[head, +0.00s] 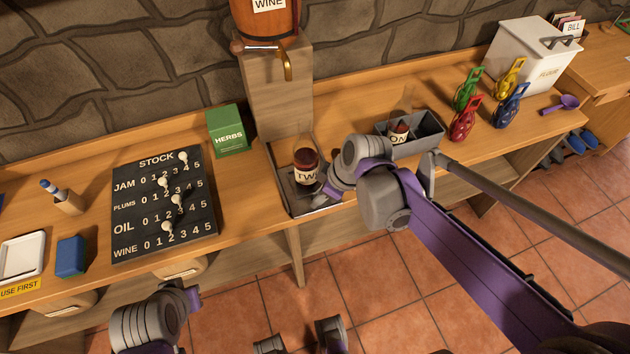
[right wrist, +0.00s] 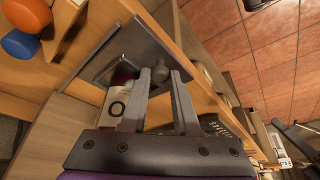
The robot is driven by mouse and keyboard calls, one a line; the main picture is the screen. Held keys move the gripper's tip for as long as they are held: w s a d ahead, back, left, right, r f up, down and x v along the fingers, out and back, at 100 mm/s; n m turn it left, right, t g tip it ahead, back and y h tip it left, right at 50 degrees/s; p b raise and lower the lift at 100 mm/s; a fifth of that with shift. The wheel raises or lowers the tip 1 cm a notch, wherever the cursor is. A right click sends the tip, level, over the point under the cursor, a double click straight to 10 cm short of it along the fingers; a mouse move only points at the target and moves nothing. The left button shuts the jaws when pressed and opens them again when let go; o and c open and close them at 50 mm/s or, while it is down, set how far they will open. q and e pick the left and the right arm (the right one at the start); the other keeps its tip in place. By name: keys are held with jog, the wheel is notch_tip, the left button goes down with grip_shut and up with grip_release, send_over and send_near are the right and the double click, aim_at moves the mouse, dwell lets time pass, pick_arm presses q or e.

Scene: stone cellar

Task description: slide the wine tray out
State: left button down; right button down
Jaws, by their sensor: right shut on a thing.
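The wine tray (head: 297,206) is a flat dark grey tray on the counter below the wine barrel's tap. A dark red bottle (head: 306,166) with a label starting "TW" stands on it. My right gripper (head: 322,198) is at the tray's front right part, shut on its front knob; my arm partly hides this.
The wine barrel (head: 265,22) is on a wooden post behind the tray. A green herbs box (head: 228,131) and a stock board (head: 165,205) are to the left. A grey divided box (head: 425,137) with a jar and several coloured clips are to the right. Open tiled floor lies in front.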

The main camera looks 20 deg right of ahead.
jog(key=shift+s, duration=0.1)
jog(key=c, duration=0.7)
grip_release()
jog(key=shift+o, duration=0.2)
jog(key=shift+r, duration=0.1)
jog(key=p+v, duration=0.1)
jog(key=v, duration=0.9)
jog(key=shift+s+d+r+p, duration=0.15)
jog(key=shift+d+r+p, duration=0.1)
jog(key=shift+p, duration=0.15)
jog(key=shift+a, duration=0.1)
jog(key=s+f+m+t+h+p, duration=0.2)
jog(key=s+f+m+h+p, duration=0.1)
jog(key=s+m, duration=0.5)
jog(key=shift+d+f+m+p, duration=0.2)
jog(key=shift+d+m+p, duration=0.15)
jog(key=shift+m+p, duration=0.4)
